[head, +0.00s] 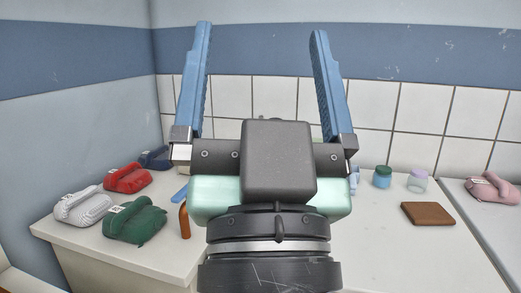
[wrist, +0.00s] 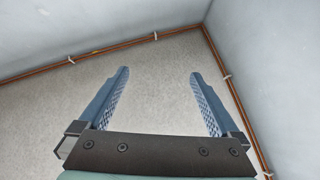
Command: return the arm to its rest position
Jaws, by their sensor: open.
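My gripper (head: 260,85) is large in the middle of the head view, raised in front of the table, with its two blue fingers pointing up. The fingers stand wide apart with nothing between them. In the wrist view my gripper (wrist: 158,85) is also open and empty, with pale speckled surface and a wall corner beyond it. My gripper and wrist hide the middle of the table.
On the table (head: 380,255) at left lie folded bundles: white (head: 84,207), red (head: 127,179), green (head: 136,220) and dark blue (head: 155,159). A brown bottle-like item (head: 184,221), two jars (head: 382,177), a brown block (head: 428,214) and a pink bundle (head: 492,189) also show.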

